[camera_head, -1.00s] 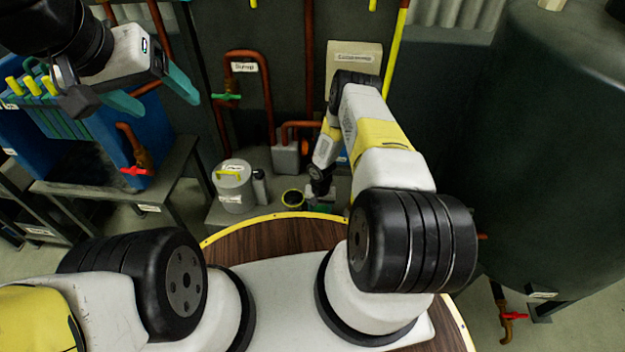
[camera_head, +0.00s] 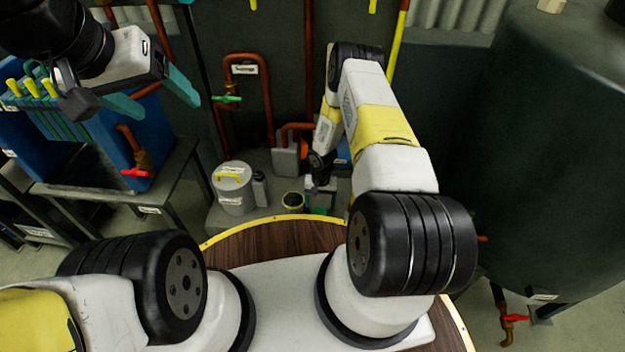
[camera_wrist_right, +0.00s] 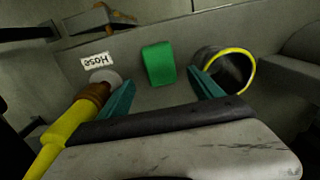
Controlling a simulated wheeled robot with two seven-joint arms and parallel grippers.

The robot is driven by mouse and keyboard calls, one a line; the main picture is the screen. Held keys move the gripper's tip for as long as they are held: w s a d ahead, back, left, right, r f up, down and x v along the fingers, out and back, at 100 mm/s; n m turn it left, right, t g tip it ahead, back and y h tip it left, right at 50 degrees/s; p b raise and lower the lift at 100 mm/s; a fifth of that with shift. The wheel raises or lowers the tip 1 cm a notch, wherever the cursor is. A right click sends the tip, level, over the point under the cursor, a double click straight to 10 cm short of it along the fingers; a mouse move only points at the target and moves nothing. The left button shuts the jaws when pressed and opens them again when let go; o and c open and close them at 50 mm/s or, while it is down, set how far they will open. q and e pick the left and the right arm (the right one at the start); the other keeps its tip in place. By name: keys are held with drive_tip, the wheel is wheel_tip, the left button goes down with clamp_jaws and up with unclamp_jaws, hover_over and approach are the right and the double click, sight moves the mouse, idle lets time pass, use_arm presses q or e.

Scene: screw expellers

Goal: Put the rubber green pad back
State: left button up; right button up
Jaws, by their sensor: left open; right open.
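The green pad (camera_wrist_right: 158,63) stands out in the right wrist view on a grey surface, just beyond my right gripper's fingertips. A small green patch at the low platform in the head view (camera_head: 320,211) is probably the same pad. My right gripper (camera_wrist_right: 163,93) is open, with teal fingers spread to either side of the pad's line and nothing between them. In the head view its fingers are mostly hidden by its own wrist. My left gripper (camera_head: 155,98) is open and empty at the upper left.
A yellow-rimmed dark cup (camera_wrist_right: 228,70) stands right of the pad. A grey lidded canister (camera_head: 234,188) stands on the platform. A large dark tank (camera_head: 545,150) fills the right side.

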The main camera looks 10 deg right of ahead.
wheel_tip(320, 180, up, 41)
drive_tip(key=w+d+n+t, duration=0.1)
drive_tip(key=w+d+t, duration=0.1)
drive_tip(key=t, duration=0.1)
drive_tip(key=s+a+r+t, duration=0.1)
drive_tip(key=s+r, duration=0.4)
drive_tip(key=r, duration=0.3)
drive_tip(key=s+r, duration=0.5)
drive_tip(key=r, duration=0.2)
drive_tip(key=s+a+r+n+t+y, duration=0.1)
drive_tip(key=s+r, duration=0.3)
drive_tip(key=s, duration=0.4)
drive_tip(key=s+a+r+n+t+y, duration=0.1)
drive_tip(key=s+a+r, duration=0.1)
drive_tip(key=s, duration=0.6)
drive_tip(key=shift+r+n, duration=0.4)
drive_tip(key=shift+r, duration=0.45)
drive_tip(key=shift+a, duration=0.1)
